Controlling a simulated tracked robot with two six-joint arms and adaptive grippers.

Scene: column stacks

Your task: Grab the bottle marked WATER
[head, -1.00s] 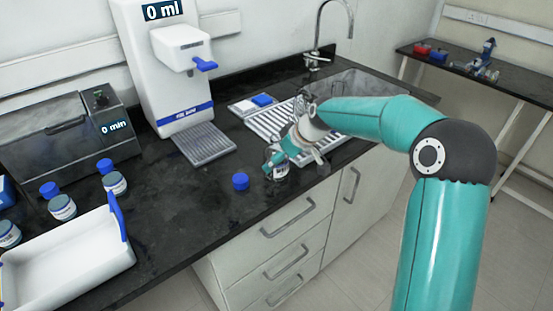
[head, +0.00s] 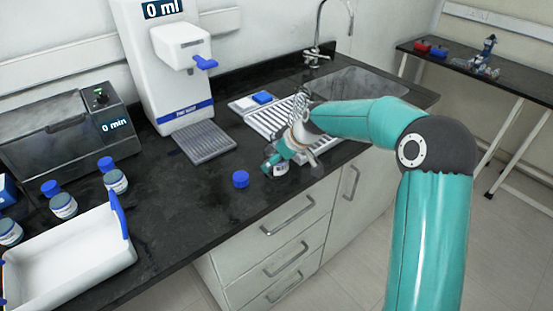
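The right arm reaches in from the right, and my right gripper (head: 272,163) points down at the counter's front edge, at a small bottle (head: 281,169) with a white label. The gripper covers most of this bottle, and I cannot tell whether the fingers are closed on it. Several other bottles with blue caps stand at the left: one bottle (head: 116,181), one bottle (head: 63,205) and one bottle (head: 10,232) at the left edge. Their labels are too small to read, so I cannot tell which says WATER. My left gripper is not in view.
A loose blue cap (head: 240,179) lies left of the gripper. A white tray (head: 75,262) stands front left. A dispenser reading 0 ml (head: 150,70), a grey machine reading 0 min (head: 65,135) and a white drain rack (head: 262,120) stand behind.

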